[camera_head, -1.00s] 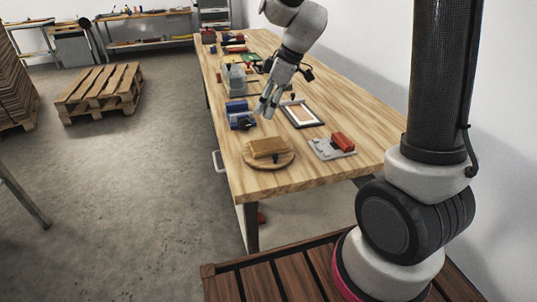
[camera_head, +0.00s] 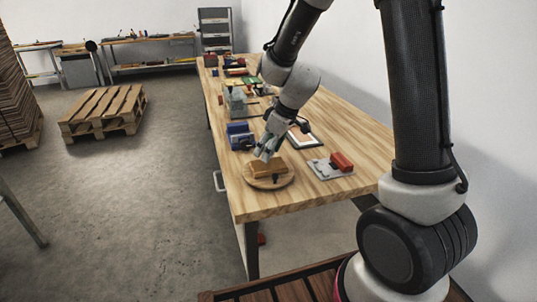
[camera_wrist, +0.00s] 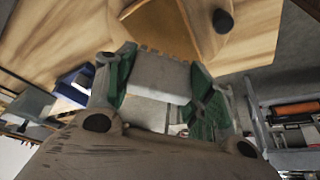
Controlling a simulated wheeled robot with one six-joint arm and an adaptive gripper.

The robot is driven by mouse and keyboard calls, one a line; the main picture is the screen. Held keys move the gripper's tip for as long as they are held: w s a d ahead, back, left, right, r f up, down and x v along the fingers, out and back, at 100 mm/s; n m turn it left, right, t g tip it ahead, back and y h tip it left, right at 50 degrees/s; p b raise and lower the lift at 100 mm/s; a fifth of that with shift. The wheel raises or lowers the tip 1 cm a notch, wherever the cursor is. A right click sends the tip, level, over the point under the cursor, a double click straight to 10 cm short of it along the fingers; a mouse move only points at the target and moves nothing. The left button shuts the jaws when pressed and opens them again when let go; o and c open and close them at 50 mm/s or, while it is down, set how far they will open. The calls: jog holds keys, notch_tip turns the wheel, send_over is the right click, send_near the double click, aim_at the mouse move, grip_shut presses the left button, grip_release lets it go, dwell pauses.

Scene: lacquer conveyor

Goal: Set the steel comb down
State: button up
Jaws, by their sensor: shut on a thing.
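My gripper (camera_head: 265,152) is above the round wooden board near the table's front end. In the wrist view my gripper (camera_wrist: 163,85) is shut on the steel comb (camera_wrist: 155,76), a flat grey plate with a toothed edge, held between the green finger pads. The round board (camera_head: 287,182) carries a wooden block (camera_head: 268,168). In the wrist view the round board (camera_wrist: 262,42) and the block (camera_wrist: 155,25) lie just beyond the comb's teeth. I cannot tell whether the comb touches the block. The comb is too small to make out in the head view.
A blue item (camera_head: 239,135) stands left of my gripper. A grey plate with a red block (camera_head: 342,161) lies to the right, and a framed panel (camera_head: 310,141) lies behind. More items stand farther back on the wooden table (camera_head: 340,190). Bare tabletop lies right of the board.

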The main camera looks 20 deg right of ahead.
jog(key=shift+f, duration=1.05)
jog(key=shift+f, duration=0.15)
jog(key=o, duration=1.1)
jog(key=shift+d+r, duration=0.1)
jog(key=shift+r, duration=0.35)
jog(key=v, duration=1.2)
jog(key=s+d+r+m+h, duration=0.1)
jog(key=s+d+r+m, duration=0.1)
jog(key=s, duration=0.5)
jog(key=s+d+r+m+h, duration=0.1)
jog(key=s+d+r+m, duration=0.2)
jog(key=s, duration=0.5)
jog(key=s+d+r+m+t+h, duration=0.1)
jog(key=s+d+r+m, duration=0.1)
jog(key=s+d+m, duration=0.2)
jog(key=shift+s+d+r, duration=0.1)
jog(key=shift+s+d, duration=0.3)
jog(key=shift+s, duration=0.3)
jog(key=shift+s+d+r, duration=0.15)
jog(key=shift+s+d, duration=0.25)
jog(key=shift+s, duration=0.3)
jog(key=shift+s+d+r, duration=0.1)
jog(key=shift+s+d, duration=0.3)
jog(key=shift+s, duration=0.3)
